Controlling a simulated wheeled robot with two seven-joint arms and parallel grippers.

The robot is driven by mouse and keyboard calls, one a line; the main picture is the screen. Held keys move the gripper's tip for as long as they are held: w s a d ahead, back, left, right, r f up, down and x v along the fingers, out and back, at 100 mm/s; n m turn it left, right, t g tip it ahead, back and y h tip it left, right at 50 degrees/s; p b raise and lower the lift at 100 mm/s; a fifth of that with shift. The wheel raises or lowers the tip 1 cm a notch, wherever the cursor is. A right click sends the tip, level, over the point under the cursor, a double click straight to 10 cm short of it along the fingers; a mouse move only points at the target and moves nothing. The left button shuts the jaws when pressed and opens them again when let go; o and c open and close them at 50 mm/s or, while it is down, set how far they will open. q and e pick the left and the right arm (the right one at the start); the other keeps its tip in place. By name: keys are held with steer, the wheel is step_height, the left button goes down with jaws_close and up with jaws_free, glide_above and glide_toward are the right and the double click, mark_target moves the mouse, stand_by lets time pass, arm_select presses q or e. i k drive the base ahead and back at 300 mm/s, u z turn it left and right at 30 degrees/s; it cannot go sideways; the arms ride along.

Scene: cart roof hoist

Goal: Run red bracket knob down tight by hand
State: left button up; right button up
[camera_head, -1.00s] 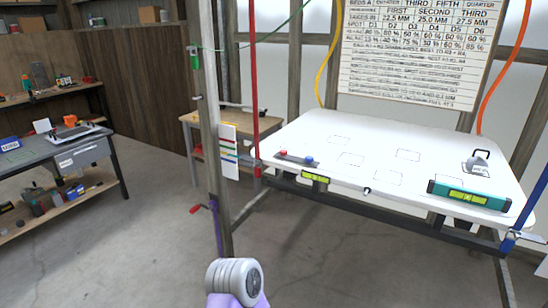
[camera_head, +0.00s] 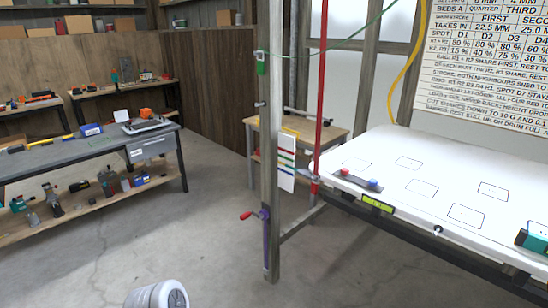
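A red upright (camera_head: 321,90) comes down to a small red bracket (camera_head: 315,186) at the near left corner of the white roof panel (camera_head: 400,150). The bracket's knob is too small to make out, so I cannot tell how tight it is. A dark bar on the panel beside this corner carries a red knob (camera_head: 345,172) and a blue knob (camera_head: 372,184). Neither gripper shows. Only a grey, rounded link of my own arm is at the bottom edge, well apart from the bracket.
A wooden post (camera_head: 268,150) with a red-handled crank (camera_head: 246,215) stands left of the panel. A grey workbench (camera_head: 85,150) with tools is at left, a small wooden table (camera_head: 300,130) behind. A green-yellow level (camera_head: 377,203) is on the panel's edge. The concrete floor between is open.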

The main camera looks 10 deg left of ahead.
mark_target(344, 171)
steer(key=u, duration=0.55)
steer(key=i, duration=1.1)
steer(key=z, duration=0.6)
steer(key=i, duration=0.9)
steer(key=z, duration=0.95)
